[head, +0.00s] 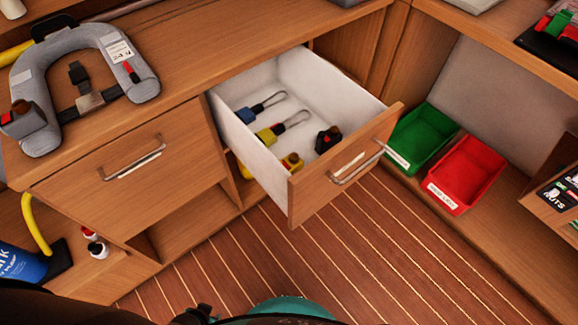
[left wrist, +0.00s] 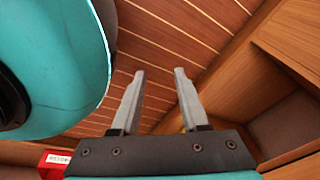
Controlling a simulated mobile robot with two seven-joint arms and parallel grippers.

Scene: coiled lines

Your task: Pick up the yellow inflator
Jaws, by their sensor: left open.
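A short, blocky yellow piece (head: 292,161), seemingly the yellow inflator, lies in the open drawer (head: 240,150) near its front left corner in the head view. A similar black piece with a red part (head: 327,140) lies to its right. Behind them are a yellow item with a wire loop (head: 268,134) and a blue one with a loop (head: 248,113). My left gripper (left wrist: 160,72) is open and empty in the left wrist view, over the striped floor and away from the drawer's contents. Its fingers cannot be made out in the head view. My right gripper is not seen.
A grey life vest (head: 135,75) lies on the counter at left. A green bin (head: 422,138) and a red bin (head: 466,172) stand on a low shelf at right. The drawer front (head: 340,165) juts over the floor. The striped floor (head: 350,260) is clear.

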